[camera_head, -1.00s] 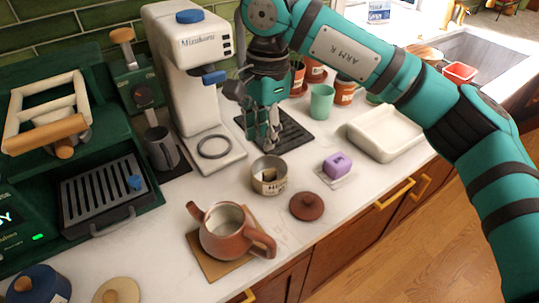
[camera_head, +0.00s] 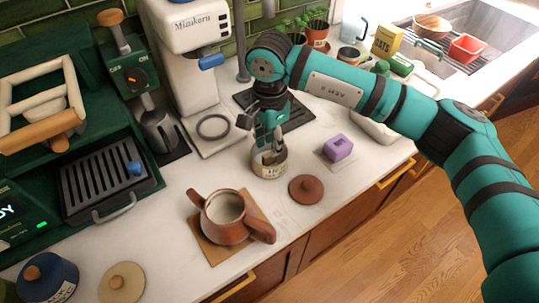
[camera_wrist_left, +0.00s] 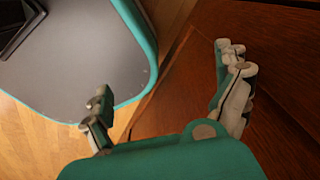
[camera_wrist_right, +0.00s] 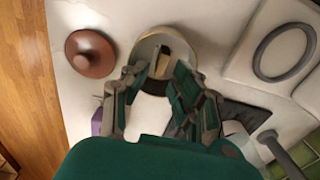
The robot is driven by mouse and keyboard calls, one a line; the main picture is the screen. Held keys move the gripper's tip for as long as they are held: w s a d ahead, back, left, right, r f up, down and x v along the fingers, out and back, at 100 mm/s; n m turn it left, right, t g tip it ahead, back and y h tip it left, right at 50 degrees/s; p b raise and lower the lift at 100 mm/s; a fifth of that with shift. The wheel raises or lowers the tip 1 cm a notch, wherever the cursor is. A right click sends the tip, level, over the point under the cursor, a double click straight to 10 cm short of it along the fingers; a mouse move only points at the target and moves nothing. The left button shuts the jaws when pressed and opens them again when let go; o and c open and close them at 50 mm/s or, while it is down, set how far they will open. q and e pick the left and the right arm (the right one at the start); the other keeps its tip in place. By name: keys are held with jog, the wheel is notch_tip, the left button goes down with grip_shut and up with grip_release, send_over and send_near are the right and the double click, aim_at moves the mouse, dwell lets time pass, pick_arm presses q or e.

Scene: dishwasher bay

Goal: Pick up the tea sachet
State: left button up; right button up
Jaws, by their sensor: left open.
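The tea sachet (camera_wrist_right: 162,60) stands inside a small round labelled tin (camera_head: 269,168) on the white counter; in the right wrist view the tin's pale rim (camera_wrist_right: 148,46) shows around it. My right gripper (camera_wrist_right: 158,78) points down at the tin, its fingers apart with the sachet between and just beyond their tips. In the head view the right fingertips (camera_head: 268,153) are at the tin's mouth and partly hide the sachet. My left gripper (camera_wrist_left: 165,78) is open and empty, beside a brown wooden cabinet front, away from the tin.
A brown teapot (camera_head: 226,215) on a wooden board stands in front of the tin. A brown lid (camera_head: 305,188) and a purple block (camera_head: 338,147) lie to its right. The white coffee machine (camera_head: 190,75) stands behind.

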aim_at(269, 155)
jog(key=shift+f+p, duration=0.35)
jog(key=shift+f, duration=0.05)
jog(key=f+p, duration=0.1)
jog(key=f, duration=0.3)
jog(key=shift+w+f+p, duration=0.15)
jog(key=shift+w+p, duration=0.05)
jog(key=shift+p, duration=0.15)
jog(key=shift+f, duration=0.1)
jog(key=c, duration=0.5)
notch_tip(269, 155, up, 10)
jog(key=b, duration=0.3)
